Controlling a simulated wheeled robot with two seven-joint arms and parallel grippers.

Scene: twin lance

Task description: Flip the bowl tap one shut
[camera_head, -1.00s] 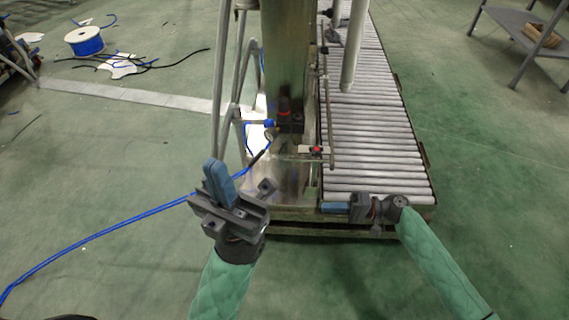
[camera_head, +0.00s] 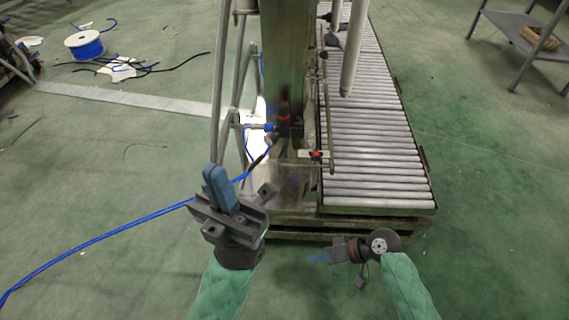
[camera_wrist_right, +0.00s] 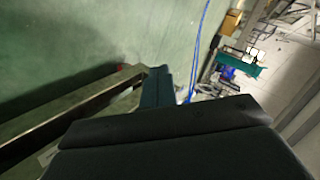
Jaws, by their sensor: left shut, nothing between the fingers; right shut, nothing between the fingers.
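A small red-topped fitting (camera_head: 317,155) sits low beside the metal column, at the left edge of the conveyor. A dark unit with a red band and blue part (camera_head: 284,118) is mounted higher on the column. I cannot tell which of these carries the bowl tap, or how its lever stands. My left gripper (camera_head: 221,188) is shut and empty, upright in front and left of the column. My right gripper (camera_head: 318,258) is shut and empty, pointing left below the conveyor's front end, apart from both fittings. Its blue fingers also show in the right wrist view (camera_wrist_right: 157,88).
The roller conveyor (camera_head: 375,150) runs back to the right of the column (camera_head: 285,60). A metal frame (camera_head: 222,110) stands left of the column. A blue hose (camera_head: 110,235) crosses the floor. A spool (camera_head: 84,44) lies far left. The near floor is clear.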

